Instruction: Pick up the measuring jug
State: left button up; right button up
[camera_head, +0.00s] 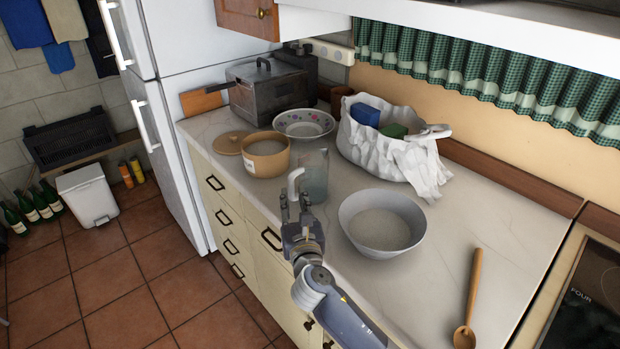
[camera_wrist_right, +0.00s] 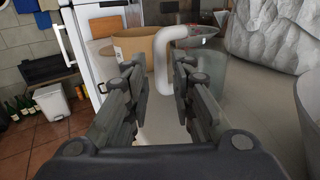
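The measuring jug (camera_head: 314,176) is a clear, greenish vessel with a white handle, standing upright on the counter. Its handle faces my right gripper (camera_head: 294,209), which is just in front of it on the near side. In the right wrist view, the jug (camera_wrist_right: 209,76) stands beyond the fingers, and its white handle (camera_wrist_right: 163,60) rises between the two fingertips of my right gripper (camera_wrist_right: 158,78). The fingers are apart, with gaps visible on both sides of the handle. My left gripper is not in view.
A grey bowl (camera_head: 352,213) stands close right of the jug. A tan pot (camera_head: 266,165) is left of it, with a flowered bowl (camera_head: 304,135) and a white bag (camera_head: 380,151) behind. A wooden spoon (camera_head: 475,290) lies at right. Bare counter (camera_head: 440,240) lies between bowl and spoon.

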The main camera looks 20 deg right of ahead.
aim_at(292, 189)
jog(key=shift+w+d, duration=0.1)
jog(key=shift+w, duration=0.55)
jog(key=w, duration=0.2)
jog(key=w+d, duration=0.1)
jog(key=w, duration=0.2)
jog(key=shift+f, duration=0.15)
jog(key=shift+s, duration=0.15)
jog(key=shift+c, duration=0.3)
jog(key=c, duration=0.4)
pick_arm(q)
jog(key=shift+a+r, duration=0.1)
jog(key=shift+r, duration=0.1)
pick_arm(e)
grip_shut()
